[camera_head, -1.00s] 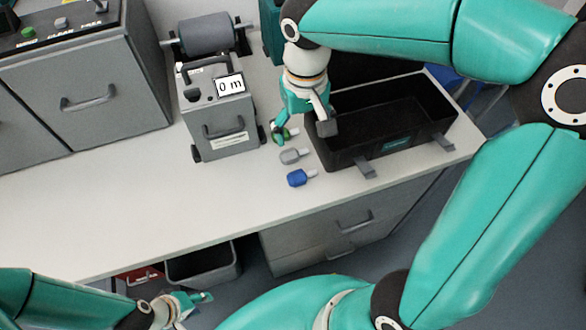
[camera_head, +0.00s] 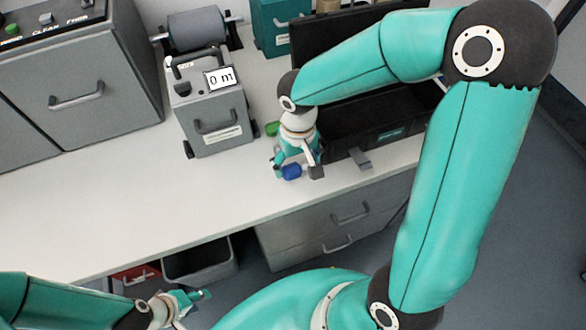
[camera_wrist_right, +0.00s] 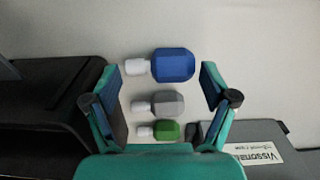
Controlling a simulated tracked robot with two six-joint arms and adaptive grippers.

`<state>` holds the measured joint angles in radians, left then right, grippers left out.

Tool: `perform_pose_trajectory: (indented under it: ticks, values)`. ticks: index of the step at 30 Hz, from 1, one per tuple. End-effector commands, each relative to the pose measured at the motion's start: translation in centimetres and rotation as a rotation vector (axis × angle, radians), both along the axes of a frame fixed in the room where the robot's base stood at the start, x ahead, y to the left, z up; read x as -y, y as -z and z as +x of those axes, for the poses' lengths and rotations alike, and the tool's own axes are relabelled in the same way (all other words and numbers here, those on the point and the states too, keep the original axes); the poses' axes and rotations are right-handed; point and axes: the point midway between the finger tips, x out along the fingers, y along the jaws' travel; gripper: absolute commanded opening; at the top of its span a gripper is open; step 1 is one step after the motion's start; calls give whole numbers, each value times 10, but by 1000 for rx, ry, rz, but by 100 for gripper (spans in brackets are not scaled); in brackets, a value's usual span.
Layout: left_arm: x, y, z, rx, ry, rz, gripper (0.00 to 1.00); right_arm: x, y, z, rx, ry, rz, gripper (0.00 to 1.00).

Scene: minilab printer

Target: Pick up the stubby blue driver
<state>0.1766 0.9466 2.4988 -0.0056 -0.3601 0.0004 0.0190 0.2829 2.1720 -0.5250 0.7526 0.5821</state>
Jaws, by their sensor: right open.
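The stubby blue driver (camera_head: 291,172) lies on the white bench near its front edge. In the right wrist view it is the largest of the drivers (camera_wrist_right: 174,65), with a blue handle and a short white end pointing left. My right gripper (camera_head: 297,173) is open above it in the head view. In the wrist view the open fingers (camera_wrist_right: 160,83) stand on either side of the drivers, and the blue one lies between and slightly beyond the tips. My left gripper (camera_head: 186,302) is low at the left, away from the bench top; its jaws are too small to judge.
A grey driver (camera_wrist_right: 166,103) and a green driver (camera_wrist_right: 166,130) lie in line with the blue one. A black open case (camera_head: 370,125) stands to the right. A grey machine with a "0 m" display (camera_head: 215,120) stands to the left. The bench front left (camera_head: 100,210) is clear.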

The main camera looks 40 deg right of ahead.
Motion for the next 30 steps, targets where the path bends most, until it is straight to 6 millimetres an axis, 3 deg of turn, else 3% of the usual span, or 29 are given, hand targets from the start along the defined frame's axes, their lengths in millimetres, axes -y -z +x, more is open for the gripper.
perform_pose_trajectory:
  ticks: [3,11,19,30]
  values:
    - [0,1,0,0,0,0,40,0,13,0,-2,0,1,84]
    - [0,1,0,0,0,0,40,0,15,0,0,1,1,84]
    - [0,1,0,0,0,0,40,0,15,0,1,1,1,41]
    - [0,0,0,0,0,0,40,0,11,1,3,2,0,41]
